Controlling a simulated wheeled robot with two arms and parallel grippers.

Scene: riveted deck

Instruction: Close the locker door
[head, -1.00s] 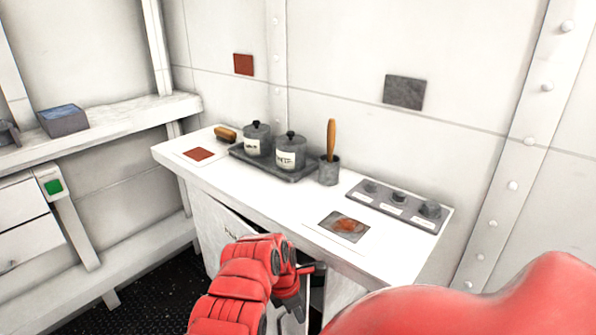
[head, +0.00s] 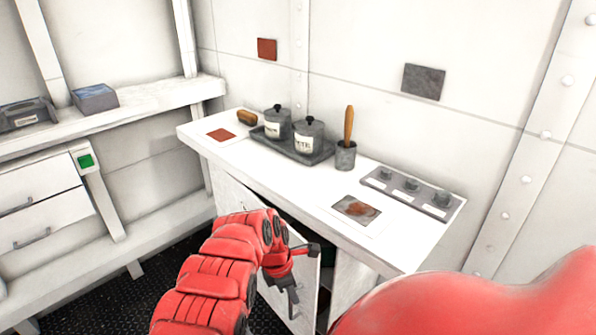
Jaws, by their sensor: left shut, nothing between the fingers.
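The locker door (head: 229,194) is a white panel under the front of the white counter. It stands ajar, with a dark gap along its top and at its right edge. My left arm covers much of its middle. My left gripper (head: 289,287) is shut and empty, in front of the door's right part. I cannot tell whether it touches the door. My right gripper is not in view.
The white counter (head: 300,190) carries a tray (head: 285,146) with two grey pots, a cup (head: 345,156) with a wooden-handled tool, a brush and a knob panel (head: 410,190). White drawers (head: 40,200) stand at left. Dark floor shows at lower left.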

